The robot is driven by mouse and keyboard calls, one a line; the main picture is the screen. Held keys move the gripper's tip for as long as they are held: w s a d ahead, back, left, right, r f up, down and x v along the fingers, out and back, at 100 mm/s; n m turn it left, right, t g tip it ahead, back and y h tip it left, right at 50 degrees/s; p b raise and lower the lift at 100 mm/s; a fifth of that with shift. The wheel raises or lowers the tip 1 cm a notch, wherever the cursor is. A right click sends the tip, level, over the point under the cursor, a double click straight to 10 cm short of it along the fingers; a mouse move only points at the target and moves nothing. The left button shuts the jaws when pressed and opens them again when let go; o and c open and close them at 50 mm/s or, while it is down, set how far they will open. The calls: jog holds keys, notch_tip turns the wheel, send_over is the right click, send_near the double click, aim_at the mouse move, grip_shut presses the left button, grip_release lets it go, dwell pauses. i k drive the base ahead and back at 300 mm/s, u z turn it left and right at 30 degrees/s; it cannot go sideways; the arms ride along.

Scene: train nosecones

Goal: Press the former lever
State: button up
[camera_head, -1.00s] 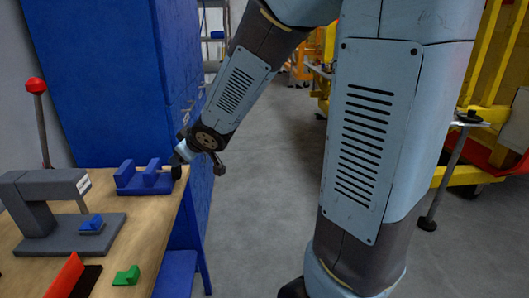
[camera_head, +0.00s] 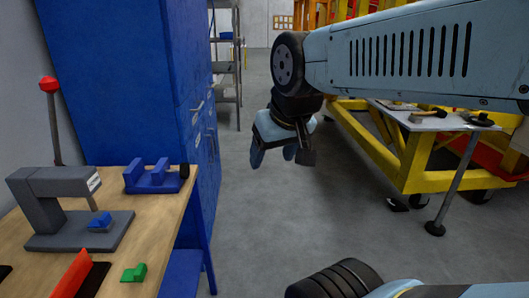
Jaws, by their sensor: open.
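A tall lever with a red knob (camera_head: 49,85) stands upright behind the wooden workbench (camera_head: 150,225) at the left. In front of it on the bench is a grey C-shaped press (camera_head: 45,205) with a small blue piece (camera_head: 100,222) on its base under the arm. I cannot tell how the lever joins the press. My gripper (camera_head: 275,157) hangs in the air over the grey floor, right of the bench and the blue cabinet. It is open and empty, fingers pointing down, well apart from the lever.
A blue fixture (camera_head: 152,178) with a dark cylinder beside it sits at the bench's back right. A blue cabinet (camera_head: 125,80) stands behind. A yellow frame (camera_head: 420,160) and a small side table (camera_head: 430,118) are right.

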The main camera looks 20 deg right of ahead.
aim_at(48, 85)
jog(key=k, duration=1.3)
jog(key=u, duration=0.4)
jog(key=i, duration=0.85)
jog(key=u, duration=0.65)
jog(key=i, duration=0.9)
jog(key=z, duration=0.3)
